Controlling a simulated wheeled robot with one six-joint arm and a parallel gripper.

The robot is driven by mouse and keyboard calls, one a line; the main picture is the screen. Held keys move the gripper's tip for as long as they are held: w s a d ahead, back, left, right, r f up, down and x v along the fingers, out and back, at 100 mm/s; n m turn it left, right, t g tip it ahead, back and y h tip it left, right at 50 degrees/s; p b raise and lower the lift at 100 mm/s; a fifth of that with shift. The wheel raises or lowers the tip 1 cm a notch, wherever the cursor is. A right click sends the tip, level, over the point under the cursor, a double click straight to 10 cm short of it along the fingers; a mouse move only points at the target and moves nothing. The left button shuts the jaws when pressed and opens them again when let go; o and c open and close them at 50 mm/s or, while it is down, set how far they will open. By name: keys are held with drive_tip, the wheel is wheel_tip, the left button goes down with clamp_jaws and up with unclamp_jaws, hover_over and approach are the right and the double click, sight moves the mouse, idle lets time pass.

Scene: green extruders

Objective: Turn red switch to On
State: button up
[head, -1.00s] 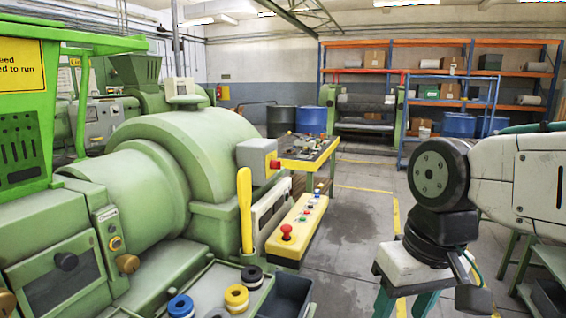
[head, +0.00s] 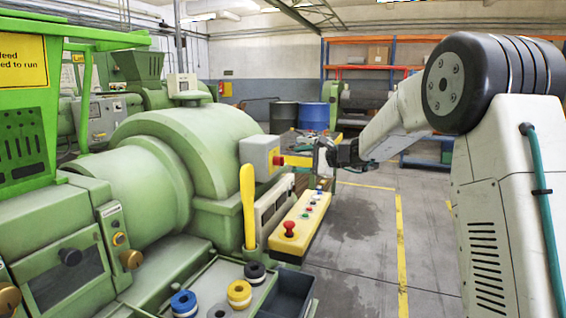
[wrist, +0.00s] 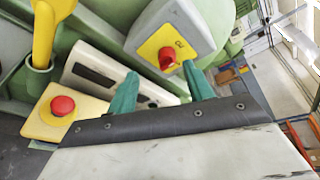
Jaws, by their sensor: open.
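The red switch (head: 277,160) sits on a yellow plate on the side of a grey box (head: 256,152), which is fixed to the green machine. In the wrist view the red switch (wrist: 167,58) shows head-on, with small marking beside it too small to read. My gripper (head: 322,158) is to the right of the box in the head view, apart from the switch. In the wrist view my gripper (wrist: 162,84) is open, its two teal fingers spread and empty. The switch lies ahead, between the lines of the fingers, nearer the right one.
A yellow control panel (head: 303,218) with a red mushroom button (head: 289,229) stands below the box. A yellow lever (head: 248,205) rises beside it. A tray with several spools (head: 239,292) is in front. The floor to the right (head: 365,235) is clear.

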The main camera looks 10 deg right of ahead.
sight(283, 161)
drive_tip(key=shift+m+t, duration=0.4)
drive_tip(key=x, duration=0.2)
drive_tip(key=d+x, duration=0.1)
drive_tip(key=x, duration=0.2)
drive_tip(key=w+x, duration=0.1)
drive_tip(key=x, duration=0.2)
drive_tip(key=shift+w+d+f, duration=0.1)
drive_tip(key=shift+w+f, duration=0.1)
drive_tip(key=shift+f, duration=0.15)
drive_tip(key=c, duration=1)
